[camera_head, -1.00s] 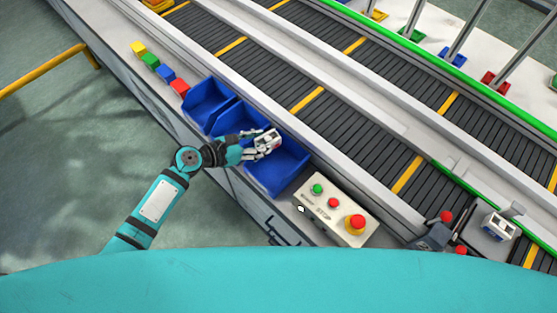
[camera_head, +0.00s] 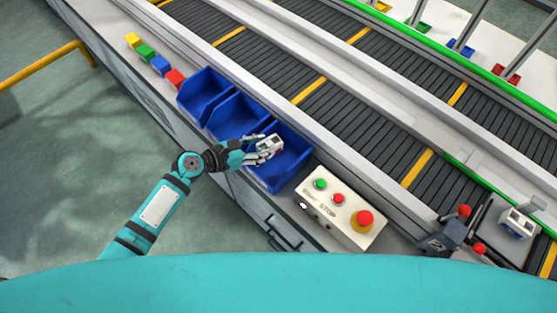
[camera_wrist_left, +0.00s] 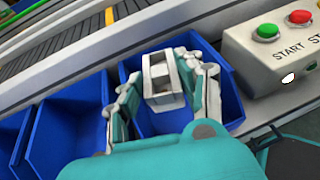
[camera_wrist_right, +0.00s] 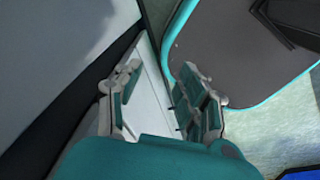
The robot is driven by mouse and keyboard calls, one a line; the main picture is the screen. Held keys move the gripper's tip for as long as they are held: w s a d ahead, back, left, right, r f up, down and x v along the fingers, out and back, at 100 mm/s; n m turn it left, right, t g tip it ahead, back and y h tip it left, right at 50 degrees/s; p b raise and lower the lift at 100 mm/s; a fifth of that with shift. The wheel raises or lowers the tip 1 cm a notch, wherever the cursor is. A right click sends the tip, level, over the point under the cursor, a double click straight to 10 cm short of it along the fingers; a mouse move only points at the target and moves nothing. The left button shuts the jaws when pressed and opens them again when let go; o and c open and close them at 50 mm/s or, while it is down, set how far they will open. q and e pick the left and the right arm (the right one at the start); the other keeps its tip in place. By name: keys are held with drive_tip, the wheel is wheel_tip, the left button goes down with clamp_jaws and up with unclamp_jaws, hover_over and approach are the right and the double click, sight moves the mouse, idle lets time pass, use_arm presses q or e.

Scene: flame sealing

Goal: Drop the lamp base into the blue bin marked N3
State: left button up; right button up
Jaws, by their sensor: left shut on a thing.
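My left gripper (camera_head: 262,152) is shut on the lamp base, a small whitish block-like part (camera_head: 270,143) with a frame-like opening. In the left wrist view the lamp base (camera_wrist_left: 165,80) sits between the two fingers (camera_wrist_left: 165,95). It is held over the rightmost blue bin (camera_head: 292,172), the one beside the control box. This bin's inside (camera_wrist_left: 229,100) looks empty where it shows. No bin marking is readable, so I cannot tell which is N3. My right gripper (camera_wrist_right: 158,98) is open and empty in the right wrist view.
Two more blue bins, the middle one (camera_head: 232,122) and the left one (camera_head: 203,98), stand in the same row. A control box (camera_head: 335,213) with buttons sits right of them. Small coloured blocks (camera_head: 160,66) line the left. A conveyor (camera_head: 345,115) runs behind.

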use_arm(q)
drive_tip(key=o, duration=1.3)
drive_tip(key=shift+c, duration=0.2)
drive_tip(key=shift+a, duration=0.15)
drive_tip(key=v, duration=1.2)
